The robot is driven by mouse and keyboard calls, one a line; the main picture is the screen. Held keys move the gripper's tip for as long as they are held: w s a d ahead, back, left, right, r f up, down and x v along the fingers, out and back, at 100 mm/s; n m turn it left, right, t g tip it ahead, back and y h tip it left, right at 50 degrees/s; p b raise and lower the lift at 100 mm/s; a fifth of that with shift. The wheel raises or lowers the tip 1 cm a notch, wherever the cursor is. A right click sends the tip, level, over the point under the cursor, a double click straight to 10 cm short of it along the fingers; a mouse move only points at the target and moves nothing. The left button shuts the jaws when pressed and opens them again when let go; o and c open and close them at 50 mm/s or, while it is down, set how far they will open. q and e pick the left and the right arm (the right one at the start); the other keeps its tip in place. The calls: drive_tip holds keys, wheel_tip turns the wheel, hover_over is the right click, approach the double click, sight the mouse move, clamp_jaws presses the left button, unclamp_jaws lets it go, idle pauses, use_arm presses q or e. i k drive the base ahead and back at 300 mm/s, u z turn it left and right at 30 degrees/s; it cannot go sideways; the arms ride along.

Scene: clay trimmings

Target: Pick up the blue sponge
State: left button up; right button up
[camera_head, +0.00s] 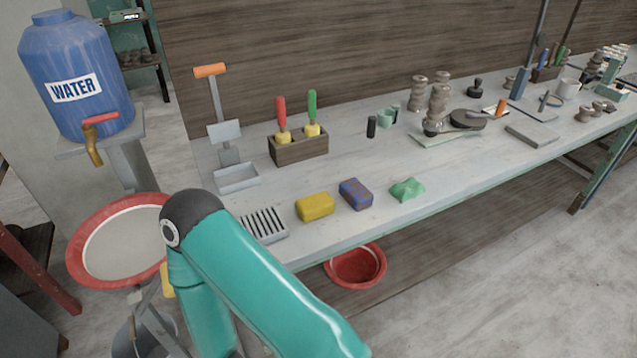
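The blue sponge (356,194) lies on the pale workbench (350,160) near its front edge. It is a small block, blue with brownish patches. A yellow sponge (315,207) lies just to its left, and a crumpled green cloth-like piece (407,189) lies to its right, apart from it. One teal arm of mine with a dark elbow joint fills the lower left foreground and bends downward, clear of the sponge in the picture. Neither gripper can be made out. Nothing covers the blue sponge.
A slatted grey rack (265,224) sits left of the sponges. Behind are a wooden holder (299,147) with red- and green-handled tools and a grey tray (237,178). A red-rimmed basin (84,280) stands left; a red bowl (381,257) is below the bench. The bench behind the sponge is clear.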

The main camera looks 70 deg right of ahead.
sight(357, 196)
drive_tip(key=u, duration=0.45)
drive_tip(key=k, duration=1.55)
drive_tip(key=u, duration=1.7)
drive_tip(key=i, duration=0.1)
drive_tip(key=z, duration=3.5)
drive_tip(key=i, duration=0.25)
drive_tip(key=z, duration=1.1)
drive_tip(key=i, duration=0.85)
drive_tip(key=u, duration=0.5)
